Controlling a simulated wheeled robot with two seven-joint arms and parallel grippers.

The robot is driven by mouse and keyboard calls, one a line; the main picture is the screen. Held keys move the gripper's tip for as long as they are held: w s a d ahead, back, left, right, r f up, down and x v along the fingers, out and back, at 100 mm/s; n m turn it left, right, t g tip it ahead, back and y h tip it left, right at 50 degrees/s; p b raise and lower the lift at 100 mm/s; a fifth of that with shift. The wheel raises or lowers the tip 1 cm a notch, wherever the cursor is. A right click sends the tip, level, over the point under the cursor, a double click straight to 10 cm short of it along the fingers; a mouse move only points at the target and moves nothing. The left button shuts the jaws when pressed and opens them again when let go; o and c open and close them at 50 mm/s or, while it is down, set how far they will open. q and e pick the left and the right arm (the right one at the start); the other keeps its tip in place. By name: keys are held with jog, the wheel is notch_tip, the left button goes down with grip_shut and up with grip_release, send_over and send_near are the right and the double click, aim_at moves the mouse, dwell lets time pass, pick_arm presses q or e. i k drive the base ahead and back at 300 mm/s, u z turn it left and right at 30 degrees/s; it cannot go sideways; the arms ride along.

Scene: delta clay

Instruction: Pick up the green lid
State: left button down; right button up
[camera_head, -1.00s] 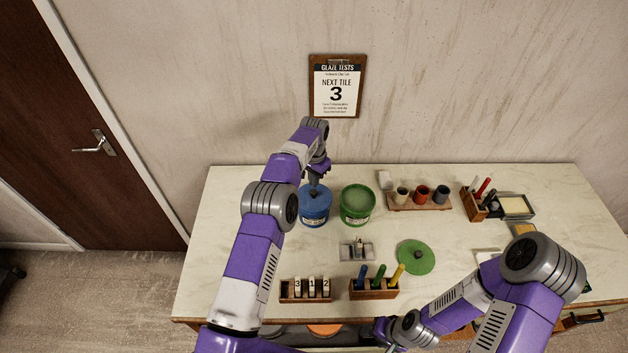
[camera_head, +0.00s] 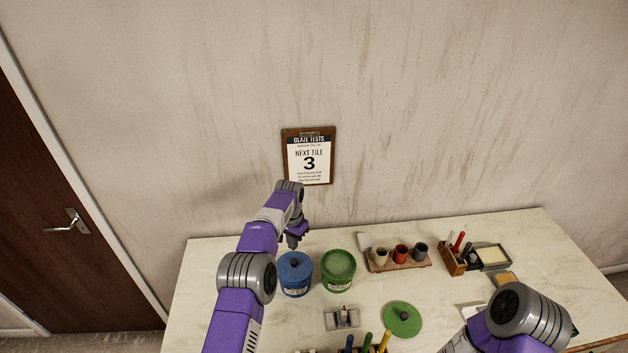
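The green lid (camera_head: 401,319) is a flat round disc with a dark knob in its middle. It lies on the worktop to the right of the small tile stand. The green bucket (camera_head: 338,271) stands open behind it, with pale green contents. The blue bucket (camera_head: 295,275) beside it on the left wears a blue lid with a dark knob. My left gripper (camera_head: 293,242) hangs just above and behind the blue lid, apart from its knob and away from the green lid. Its fingers are too small to read. My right gripper is outside the view; only its arm shows at lower right.
A small stand (camera_head: 342,317) with a tile is left of the green lid. Pens in a holder (camera_head: 367,347) are in front. A board with three cups (camera_head: 400,260), a brush box (camera_head: 453,260) and a tray (camera_head: 492,257) line the back right.

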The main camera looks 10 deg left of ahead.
aim_at(403, 321)
jog(key=k, duration=1)
